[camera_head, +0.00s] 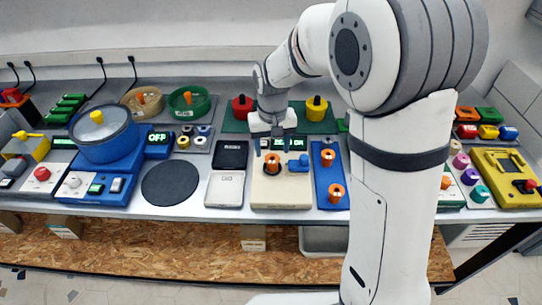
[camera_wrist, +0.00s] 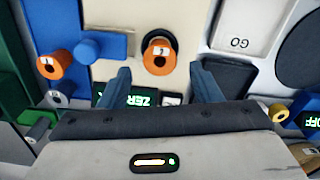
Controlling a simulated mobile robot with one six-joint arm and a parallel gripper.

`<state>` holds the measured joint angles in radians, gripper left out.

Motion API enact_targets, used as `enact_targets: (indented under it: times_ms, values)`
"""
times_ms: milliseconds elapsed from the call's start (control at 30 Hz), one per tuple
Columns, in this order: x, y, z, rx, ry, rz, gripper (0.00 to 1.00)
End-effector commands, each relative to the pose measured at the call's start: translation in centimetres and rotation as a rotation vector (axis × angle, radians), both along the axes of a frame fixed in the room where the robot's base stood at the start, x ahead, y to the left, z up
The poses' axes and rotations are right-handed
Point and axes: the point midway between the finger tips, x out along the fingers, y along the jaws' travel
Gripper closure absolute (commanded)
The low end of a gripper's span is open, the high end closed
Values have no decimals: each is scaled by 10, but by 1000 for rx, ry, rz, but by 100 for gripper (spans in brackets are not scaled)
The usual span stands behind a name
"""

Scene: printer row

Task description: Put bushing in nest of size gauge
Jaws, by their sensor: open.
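The size gauge (camera_head: 293,198) is a cream block with a blue cylindrical part and a green-lit display; it also shows in the wrist view (camera_wrist: 113,15). An orange bushing (camera_head: 272,160) with a dark bore stands upright at the gauge's dark round nest, and it also shows in the wrist view (camera_wrist: 157,57). I cannot tell whether it is fully seated. My gripper (camera_head: 271,151) is above the gauge's back part. In the wrist view my gripper (camera_wrist: 160,74) is open and empty, the bushing just beyond and between its fingertips, apart from them.
A blue tray (camera_head: 328,174) right of the gauge holds two orange bushings (camera_head: 336,191). Left of the gauge lie a white plate (camera_head: 225,190), a black box (camera_head: 231,154) and a dark round pad (camera_head: 170,184). Red and yellow knobbed parts stand behind on a green mat (camera_head: 235,125).

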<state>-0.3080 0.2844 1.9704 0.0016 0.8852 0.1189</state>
Motion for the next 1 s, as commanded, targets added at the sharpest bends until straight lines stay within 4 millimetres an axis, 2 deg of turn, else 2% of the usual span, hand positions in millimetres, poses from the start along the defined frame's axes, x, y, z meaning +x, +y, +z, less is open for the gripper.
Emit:
enact_targets:
  times_ms: [100, 300, 567, 667, 767, 867, 1000]
  values:
    - [1, 0, 28, 1, -4, 0, 42]
    - [0, 0, 61, 0, -2, 1, 42]
    - [-1, 0, 74, 0, 1, 1, 42]
    - [-6, -7, 78, 2, -8, -6, 42]
    - [-23, -27, 88, 8, -32, -28, 42]
    - [-53, -57, 98, 17, -71, -59, 42]
    - [-106, -97, 104, 23, -132, -108, 42]
